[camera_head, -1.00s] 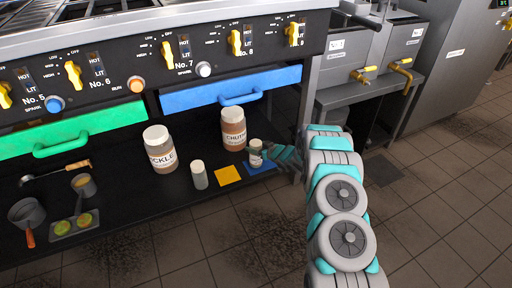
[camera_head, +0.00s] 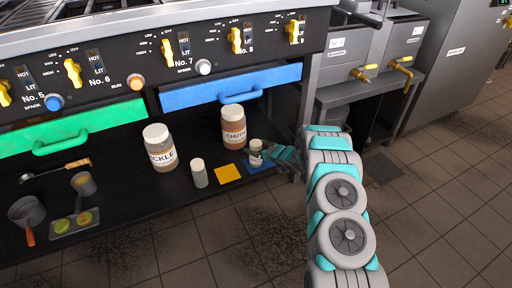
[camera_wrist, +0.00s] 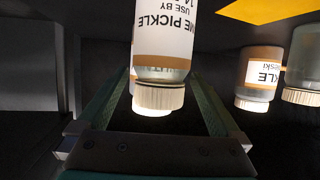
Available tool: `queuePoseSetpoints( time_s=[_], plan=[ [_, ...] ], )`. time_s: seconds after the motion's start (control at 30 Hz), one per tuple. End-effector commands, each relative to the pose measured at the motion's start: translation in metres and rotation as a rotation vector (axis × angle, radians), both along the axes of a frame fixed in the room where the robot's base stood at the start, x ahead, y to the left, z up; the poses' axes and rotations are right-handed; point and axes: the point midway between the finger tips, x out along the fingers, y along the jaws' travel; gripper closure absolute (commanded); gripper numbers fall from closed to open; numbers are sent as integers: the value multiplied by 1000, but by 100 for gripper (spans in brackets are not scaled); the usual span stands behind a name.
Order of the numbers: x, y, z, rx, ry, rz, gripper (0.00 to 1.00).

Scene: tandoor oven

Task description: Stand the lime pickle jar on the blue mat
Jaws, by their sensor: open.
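The lime pickle jar (camera_head: 256,148) is small, with a pale lid and a white label. In the head view it stands upright at the blue mat (camera_head: 264,167), which shows around its foot; the exact contact is partly hidden. In the wrist view the jar (camera_wrist: 163,45) appears upside down, its label partly reading "PICKLE". My gripper (camera_head: 268,154) reaches in from the right at the jar. In the wrist view its two teal fingers (camera_wrist: 155,92) are spread, one on each side of the jar, with dark gaps between.
A yellow mat (camera_head: 229,174) lies left of the blue one, and another small jar (camera_head: 199,174) stands left of that. Large chutney (camera_head: 233,128) and pickle (camera_head: 160,148) jars stand behind. The blue drawer (camera_head: 230,89) overhangs the shelf. Pans and a ladle lie at left.

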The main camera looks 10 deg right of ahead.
Motion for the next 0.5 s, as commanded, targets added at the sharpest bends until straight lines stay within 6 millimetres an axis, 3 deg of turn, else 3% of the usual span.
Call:
queuePoseSetpoints(
  time_s=[0.5],
  plan=[
    [-26,-17,12,-1,3,-3,0]
  ],
)
